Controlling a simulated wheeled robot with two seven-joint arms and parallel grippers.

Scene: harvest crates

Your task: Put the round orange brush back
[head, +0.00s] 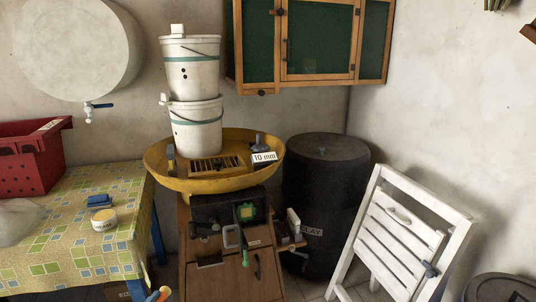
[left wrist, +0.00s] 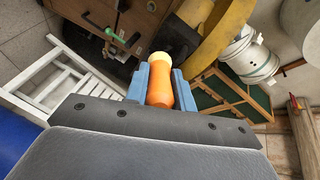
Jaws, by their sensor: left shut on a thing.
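The round orange brush (left wrist: 160,92) is between the blue fingers of my left gripper (left wrist: 159,84) in the left wrist view. The gripper is shut on its orange body, and its pale cream end points away from my wrist. In the head view only a bit of the orange brush (head: 165,292) shows at the bottom edge, beside the blue fingertips of my left gripper (head: 155,295), in front of the table's right corner. My right gripper is in neither view.
A patterned table (head: 75,250) bears a blue brush-like block (head: 98,200), a labelled round tin (head: 104,219) and a red crate (head: 25,165). A yellow basin (head: 215,185) with white buckets (head: 195,128) tops a wooden cabinet (head: 232,278). A black barrel (head: 320,190) and white folding chair (head: 400,240) stand right.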

